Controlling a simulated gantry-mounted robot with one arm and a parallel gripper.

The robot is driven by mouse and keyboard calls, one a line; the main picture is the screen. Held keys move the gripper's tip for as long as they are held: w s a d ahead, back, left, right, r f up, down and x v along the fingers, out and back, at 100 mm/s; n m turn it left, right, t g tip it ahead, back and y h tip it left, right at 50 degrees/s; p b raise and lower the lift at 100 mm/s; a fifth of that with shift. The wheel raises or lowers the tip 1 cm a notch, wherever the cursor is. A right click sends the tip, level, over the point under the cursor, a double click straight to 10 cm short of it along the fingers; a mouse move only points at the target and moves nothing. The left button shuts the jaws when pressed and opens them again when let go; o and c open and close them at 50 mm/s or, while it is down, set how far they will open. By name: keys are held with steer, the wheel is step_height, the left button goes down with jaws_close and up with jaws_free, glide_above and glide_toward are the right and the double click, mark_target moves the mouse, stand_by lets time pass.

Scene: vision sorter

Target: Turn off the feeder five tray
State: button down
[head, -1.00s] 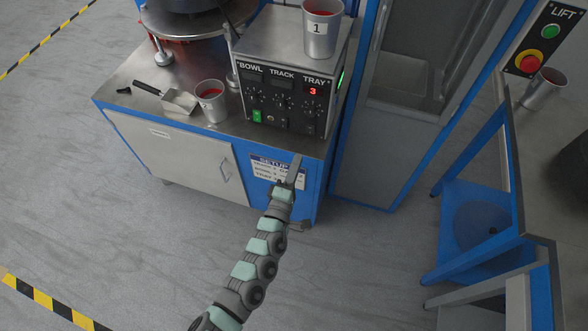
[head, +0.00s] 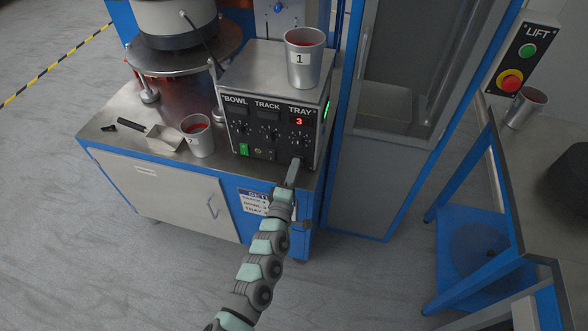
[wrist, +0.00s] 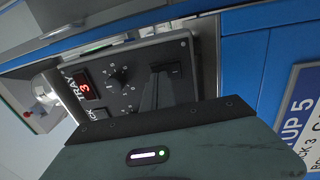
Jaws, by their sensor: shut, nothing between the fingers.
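The feeder control box (head: 262,85) stands on the cabinet top, with columns marked BOWL, TRACK and TRAY. The tray display (head: 299,121) glows a red 3; it also shows in the wrist view (wrist: 86,87). The tray knob (wrist: 115,85) sits beside it. My gripper (head: 294,162) is shut and empty, its tips at the lower right of the box front, below the tray column. In the wrist view the fingertips (wrist: 163,72) are at a dark switch (wrist: 175,69), which they partly cover. I cannot tell whether they touch it or which way it is set.
A cup marked 1 (head: 304,62) stands on the box. Another cup (head: 199,138) and a scoop (head: 164,136) lie to its left. The green bowl switch (head: 244,149) is lit. A blue setup sign (wrist: 300,115) is on the cabinet front.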

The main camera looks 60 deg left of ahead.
steer(key=shift+r, duration=0.1)
steer(key=r+p, duration=0.1)
steer(key=p, duration=0.2)
steer(key=shift+w+a, duration=0.1)
steer(key=shift+a, duration=0.1)
steer(key=g+h+p, duration=0.1)
steer(key=p, duration=0.3)
steer(key=shift+r+p, duration=0.15)
steer(key=shift+p, duration=0.2)
steer(key=shift+f+h+p, duration=0.3)
steer(key=shift+f, duration=0.05)
steer(key=shift+f+b, duration=0.3)
steer(key=shift+b, duration=0.1)
steer(key=shift+d+r, duration=0.1)
steer(key=shift+r, duration=0.1)
steer(key=p+v, duration=0.4)
steer(key=v, duration=1)
steer(key=shift+r, duration=0.15)
